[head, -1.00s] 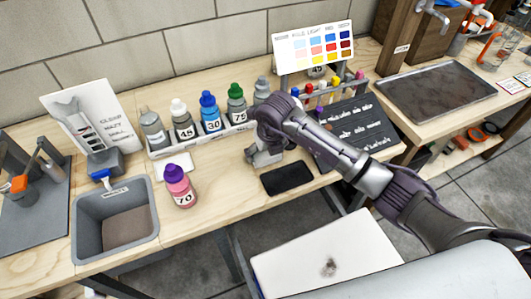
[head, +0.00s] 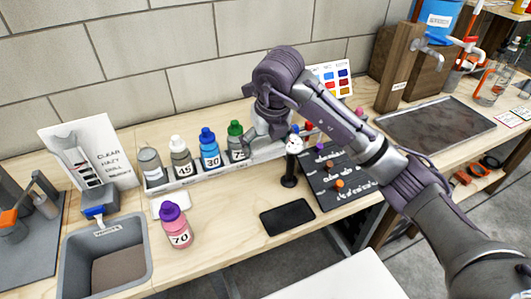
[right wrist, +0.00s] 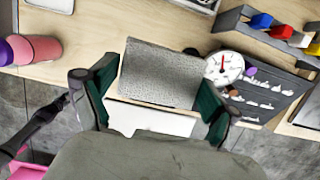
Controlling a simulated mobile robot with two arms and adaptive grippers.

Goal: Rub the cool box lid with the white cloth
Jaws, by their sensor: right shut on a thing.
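My right gripper (right wrist: 155,95) is shut on a pale grey-white, textured, cloth-like piece, which I take to be the white cloth (right wrist: 160,72). In the head view the right gripper (head: 262,138) is raised in front of the bottle rack's right end, and I cannot make out the cloth there. The cool box lid is the plain white slab (head: 338,281) at the bottom edge of the head view, partly cut off. In the right wrist view the lid (right wrist: 150,120) shows below the cloth, apart from it in the picture. No mark shows on its visible part. My left gripper is out of view.
A bottle rack (head: 190,180) stands along the wall. A pink bottle (head: 176,232) stands by the grey basin (head: 150,262). A black pad (head: 287,217), a gauge on a black stand (head: 289,175) and a dark board (head: 340,182) lie to the right. A metal tray (head: 440,120) is farther right.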

